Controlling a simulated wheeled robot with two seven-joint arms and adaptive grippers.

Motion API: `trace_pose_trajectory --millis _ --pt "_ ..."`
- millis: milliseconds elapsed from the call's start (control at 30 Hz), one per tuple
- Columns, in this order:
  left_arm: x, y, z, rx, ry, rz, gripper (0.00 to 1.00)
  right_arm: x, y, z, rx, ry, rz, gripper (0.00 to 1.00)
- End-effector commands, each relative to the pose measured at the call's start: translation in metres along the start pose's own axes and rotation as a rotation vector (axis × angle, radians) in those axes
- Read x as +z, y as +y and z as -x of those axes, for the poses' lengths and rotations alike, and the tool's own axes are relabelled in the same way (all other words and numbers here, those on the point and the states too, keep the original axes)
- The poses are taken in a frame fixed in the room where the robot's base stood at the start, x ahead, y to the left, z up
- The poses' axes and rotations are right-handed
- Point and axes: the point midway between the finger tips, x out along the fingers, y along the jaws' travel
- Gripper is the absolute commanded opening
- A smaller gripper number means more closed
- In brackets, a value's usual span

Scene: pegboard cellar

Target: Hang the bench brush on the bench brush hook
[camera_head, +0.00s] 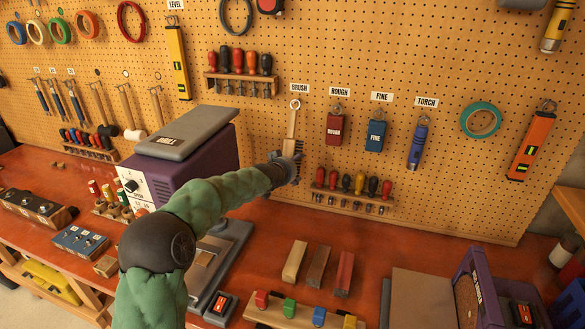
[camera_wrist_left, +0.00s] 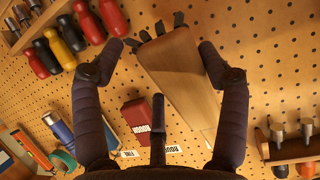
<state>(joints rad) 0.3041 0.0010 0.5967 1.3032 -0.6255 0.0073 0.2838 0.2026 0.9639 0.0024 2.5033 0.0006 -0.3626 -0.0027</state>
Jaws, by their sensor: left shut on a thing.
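The bench brush (camera_head: 291,128) is upright against the pegboard, its pale wooden handle up under the BRUSH label (camera_head: 299,88). A pale ring (camera_head: 295,104) shows at its top. The hook is too small to make out, so I cannot tell whether the ring is on it. My left gripper (camera_head: 288,163) is shut on the brush's lower part and hides some of it. In the left wrist view the brush's wooden body (camera_wrist_left: 182,75) lies between the two fingers, with dark bristle tufts at one end. My right gripper is not in view.
Red ROUGH (camera_head: 335,129) and blue FINE (camera_head: 375,135) blocks and a blue torch (camera_head: 418,147) hang to the right. A screwdriver rack (camera_head: 350,198) is close below right, another (camera_head: 238,80) up left. The purple grinder-like machine (camera_head: 190,160) stands left of the gripper.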

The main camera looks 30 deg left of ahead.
Motion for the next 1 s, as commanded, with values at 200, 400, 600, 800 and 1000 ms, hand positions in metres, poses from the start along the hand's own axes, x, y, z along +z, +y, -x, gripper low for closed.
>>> trace_pose_trajectory --millis 200,400,600,800,1000 --pt "-0.001 0.000 0.000 0.000 0.002 0.000 0.32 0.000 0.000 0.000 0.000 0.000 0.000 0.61" --pt "-0.001 0.000 0.001 0.000 0.002 0.000 0.91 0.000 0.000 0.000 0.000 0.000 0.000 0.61" --pt "-0.001 0.000 0.000 0.000 0.001 0.000 1.00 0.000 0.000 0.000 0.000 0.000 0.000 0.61" --pt "0.000 0.000 0.000 0.000 -0.001 0.000 1.00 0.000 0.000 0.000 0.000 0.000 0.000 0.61" --pt "-0.001 -0.001 0.013 -0.001 0.001 0.000 1.00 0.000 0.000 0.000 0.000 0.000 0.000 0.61"
